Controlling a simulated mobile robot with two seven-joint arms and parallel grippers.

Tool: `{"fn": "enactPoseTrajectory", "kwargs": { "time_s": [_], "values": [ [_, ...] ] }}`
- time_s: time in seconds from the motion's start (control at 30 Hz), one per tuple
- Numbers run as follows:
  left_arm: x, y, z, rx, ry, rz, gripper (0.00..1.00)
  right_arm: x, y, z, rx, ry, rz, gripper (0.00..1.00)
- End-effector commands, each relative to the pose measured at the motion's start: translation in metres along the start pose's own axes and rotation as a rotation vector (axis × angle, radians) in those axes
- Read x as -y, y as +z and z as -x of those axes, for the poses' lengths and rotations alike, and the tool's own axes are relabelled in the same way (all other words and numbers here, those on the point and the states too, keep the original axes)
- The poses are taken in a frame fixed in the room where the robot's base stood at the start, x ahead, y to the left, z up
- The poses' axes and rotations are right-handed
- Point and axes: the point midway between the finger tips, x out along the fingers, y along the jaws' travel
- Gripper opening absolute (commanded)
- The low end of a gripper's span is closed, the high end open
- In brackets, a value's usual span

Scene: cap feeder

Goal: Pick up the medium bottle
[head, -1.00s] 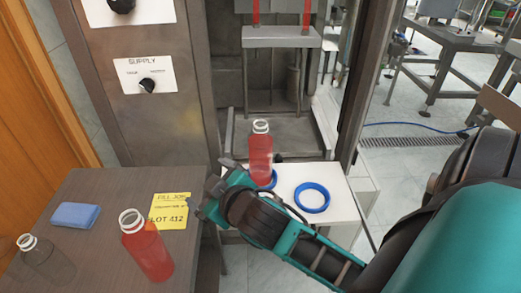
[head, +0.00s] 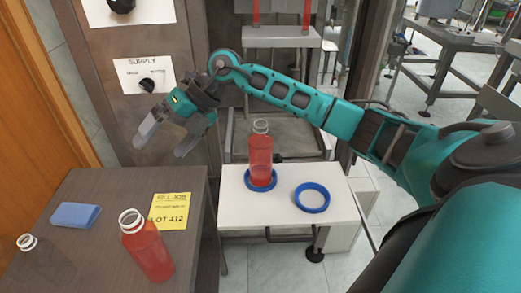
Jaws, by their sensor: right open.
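A red-filled bottle (head: 148,250) with a white neck stands upright on the dark table. A second red-filled bottle (head: 261,158) stands upright in a blue ring (head: 260,184) on the white stand. A clear bottle (head: 42,258) with no red in it is at the table's left front, partly cut off. I cannot tell for sure which is the medium one. My right gripper (head: 168,142) is open and empty, its fingers pointing down above the table's back edge, apart from all bottles. My left gripper is not in view.
An empty blue ring (head: 312,197) lies on the right of the white stand (head: 282,214). A yellow note (head: 170,211) and a blue folded cloth (head: 76,215) lie on the table (head: 112,191). The panel with the supply knob (head: 146,85) rises behind my right gripper.

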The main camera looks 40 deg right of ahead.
Motion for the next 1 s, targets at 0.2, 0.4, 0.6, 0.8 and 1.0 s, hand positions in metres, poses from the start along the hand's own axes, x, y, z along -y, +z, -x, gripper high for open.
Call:
{"fn": "enactPoseTrajectory", "kwargs": {
  "time_s": [0.2, 0.4, 0.6, 0.8, 1.0],
  "values": [
    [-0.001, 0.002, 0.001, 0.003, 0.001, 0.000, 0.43, 0.094, 0.017, 0.105, -0.081, -0.538, -0.126, 1.00],
    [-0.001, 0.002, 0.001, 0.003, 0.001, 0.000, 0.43, 0.126, 0.012, 0.172, -0.112, -0.778, -0.263, 1.00],
    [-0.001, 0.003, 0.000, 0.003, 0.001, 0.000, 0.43, 0.147, 0.004, 0.170, -0.125, -0.824, -0.297, 1.00],
    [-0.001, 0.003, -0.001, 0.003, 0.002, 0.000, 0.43, 0.172, -0.004, 0.145, -0.124, -0.821, -0.294, 1.00],
    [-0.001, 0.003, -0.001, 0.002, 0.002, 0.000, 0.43, 0.185, -0.007, 0.132, -0.122, -0.820, -0.292, 1.00]
  ]
}}
